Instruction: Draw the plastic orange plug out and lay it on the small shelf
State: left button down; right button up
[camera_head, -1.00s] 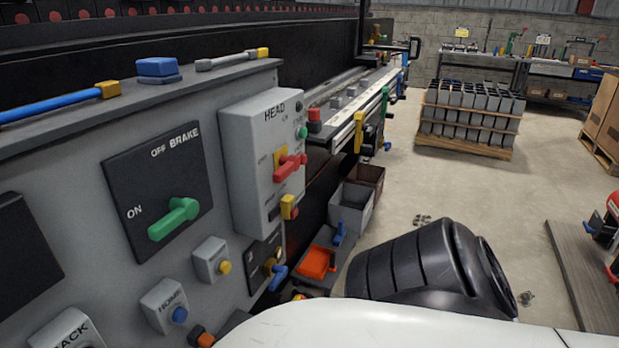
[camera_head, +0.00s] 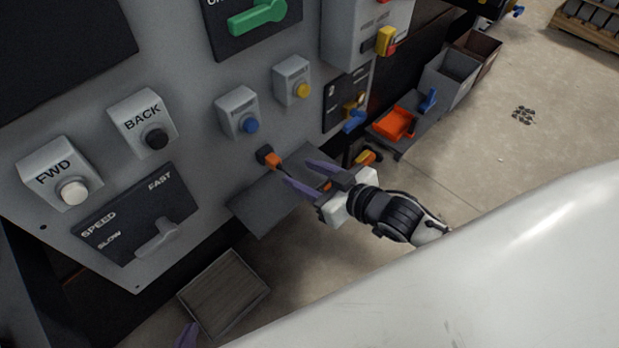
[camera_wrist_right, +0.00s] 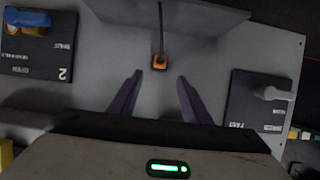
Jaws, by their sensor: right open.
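The orange plug (camera_head: 268,157) sits at the grey panel, a dark cord running from it; it also shows in the right wrist view (camera_wrist_right: 160,62). The small grey shelf (camera_head: 262,205) juts out below the plug, and shows in the right wrist view (camera_wrist_right: 195,15). My right gripper (camera_head: 297,171) is open and empty, its purple fingers pointing at the panel. In the right wrist view the plug appears just beyond and between its fingertips (camera_wrist_right: 160,76), apart from them. Only a purple tip of my left gripper (camera_head: 187,335) shows at the bottom edge.
Buttons and a speed lever (camera_head: 158,238) stick out of the panel (camera_head: 205,185) around the plug. A wooden-bottomed tray (camera_head: 224,293) lies below. Open floor (camera_head: 480,150) lies beyond.

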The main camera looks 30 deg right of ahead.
aim_at(278, 163)
jog(key=b+x, duration=0.1)
jog(key=x, duration=0.8)
jog(key=shift+r, duration=0.1)
jog(key=shift+w+a+b, duration=0.2)
jog(key=shift+w+b, duration=0.1)
jog(key=shift+w, duration=0.15)
grip_shut()
jog(key=shift+s+d, duration=0.15)
jog(key=shift+s, duration=0.15)
jog(key=shift+s+d+p, duration=0.25)
jog(key=shift+s+p, duration=0.35)
jog(key=shift+s+d+p, duration=0.15)
jog(key=shift+s+p, duration=0.15)
jog(key=shift+s, duration=0.2)
